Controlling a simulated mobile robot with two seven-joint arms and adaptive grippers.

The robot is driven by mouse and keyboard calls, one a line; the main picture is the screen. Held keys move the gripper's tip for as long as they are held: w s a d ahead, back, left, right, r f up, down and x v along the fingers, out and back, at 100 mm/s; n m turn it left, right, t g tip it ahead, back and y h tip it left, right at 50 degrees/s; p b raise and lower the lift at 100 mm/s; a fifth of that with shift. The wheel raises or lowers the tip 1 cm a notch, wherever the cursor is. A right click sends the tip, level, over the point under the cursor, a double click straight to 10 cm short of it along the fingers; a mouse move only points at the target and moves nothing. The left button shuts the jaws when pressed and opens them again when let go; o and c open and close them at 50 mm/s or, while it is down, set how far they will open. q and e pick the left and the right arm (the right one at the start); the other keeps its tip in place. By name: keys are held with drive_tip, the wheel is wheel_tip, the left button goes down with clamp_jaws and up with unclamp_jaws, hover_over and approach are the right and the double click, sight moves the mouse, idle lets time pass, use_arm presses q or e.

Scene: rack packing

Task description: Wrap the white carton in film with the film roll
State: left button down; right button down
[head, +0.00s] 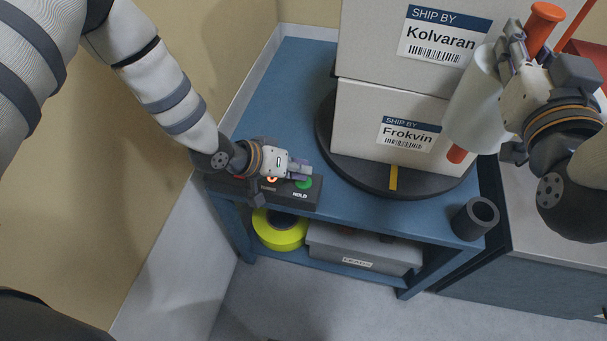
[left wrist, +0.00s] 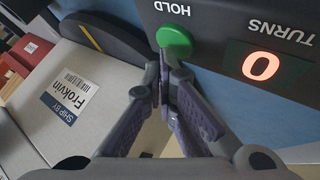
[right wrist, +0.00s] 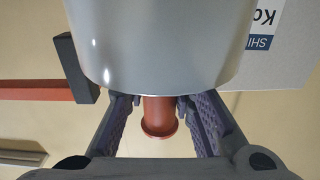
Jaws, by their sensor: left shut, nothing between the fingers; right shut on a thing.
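Two white cartons are stacked on a dark round turntable (head: 358,178): the lower is labelled Frokvin (head: 365,110), the upper Kolvaran (head: 375,50). The Frokvin carton (left wrist: 40,115) also shows in the left wrist view. My right gripper (head: 510,60) is shut on the film roll (head: 475,105), holding it upright beside the cartons by its orange handle (right wrist: 158,118). My left gripper (head: 305,168) is shut and empty at the control box (head: 300,196), its tips close to the green HOLD button (left wrist: 174,40); contact is unclear. The turns display (left wrist: 265,66) reads 0.
The blue table (head: 285,85) carries the turntable and control box. A dark hollow cylinder (head: 474,218) stands at its right front corner. A yellow tape roll (head: 280,238) and a grey bin (head: 350,252) sit on the lower shelf. A grey cabinet (head: 540,272) stands at right.

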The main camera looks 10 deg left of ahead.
use_arm(q)
drive_tip(key=shift+f, duration=0.4)
use_arm(e)
drive_tip(key=shift+r, duration=0.1)
idle(0.5)
use_arm(q)
drive_tip(key=shift+r, duration=0.85)
drive_tip(key=shift+r, duration=2.55)
use_arm(e)
drive_tip(key=shift+w, duration=0.1)
